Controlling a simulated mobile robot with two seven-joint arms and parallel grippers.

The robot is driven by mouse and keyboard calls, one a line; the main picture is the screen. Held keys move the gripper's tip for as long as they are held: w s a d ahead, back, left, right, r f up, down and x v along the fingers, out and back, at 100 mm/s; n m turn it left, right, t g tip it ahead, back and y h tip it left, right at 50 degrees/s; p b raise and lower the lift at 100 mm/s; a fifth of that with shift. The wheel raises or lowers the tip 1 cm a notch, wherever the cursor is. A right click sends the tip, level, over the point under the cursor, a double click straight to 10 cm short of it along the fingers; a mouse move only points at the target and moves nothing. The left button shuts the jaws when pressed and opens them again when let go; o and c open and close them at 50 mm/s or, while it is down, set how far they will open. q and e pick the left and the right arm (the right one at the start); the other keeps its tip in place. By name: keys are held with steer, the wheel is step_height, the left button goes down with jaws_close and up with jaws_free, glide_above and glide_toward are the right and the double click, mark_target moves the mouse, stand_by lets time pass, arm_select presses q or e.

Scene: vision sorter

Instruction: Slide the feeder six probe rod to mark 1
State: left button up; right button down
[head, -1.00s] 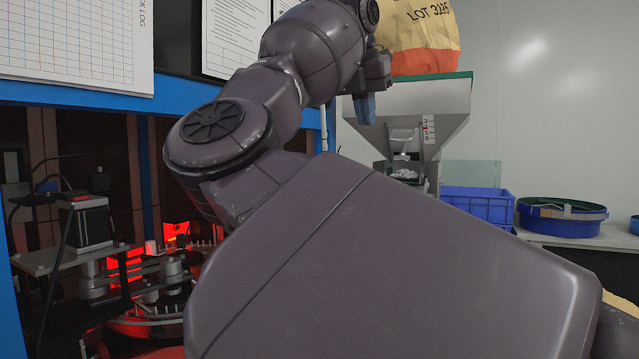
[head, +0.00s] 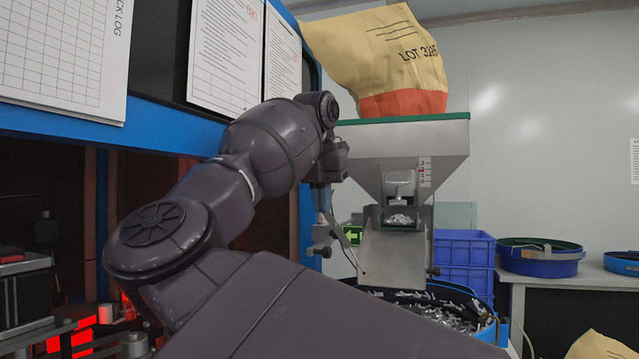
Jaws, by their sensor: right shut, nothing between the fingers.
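My right arm reaches across the view, and its gripper (head: 324,212) points down left of the steel hopper (head: 366,172). The gripper is shut and empty. A white scale (head: 425,172) with numbers stands on the hopper's right front, with a red mark between the 3 and the 1. A thin dark rod (head: 349,252) slants down beside a small grey bracket (head: 321,241) just below the gripper, toward the feeder bowl (head: 450,306). I cannot tell whether this is the probe rod, or whether the gripper touches it. My left gripper is out of view.
A paper sack (head: 385,55) sits on the hopper. Blue crates (head: 464,249) stand behind the bowl, and a blue round bowl (head: 540,262) rests on the bench to the right. The blue-framed machine (head: 60,127) is close on the left. My arm hides the lower middle.

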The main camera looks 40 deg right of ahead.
mark_target(326, 250)
steer(key=x, duration=0.6)
steer(key=shift+f, duration=0.1)
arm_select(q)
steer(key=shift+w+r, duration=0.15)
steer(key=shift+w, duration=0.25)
arm_select(e)
steer(key=shift+d+f, duration=0.15)
steer(key=shift+f, duration=0.25)
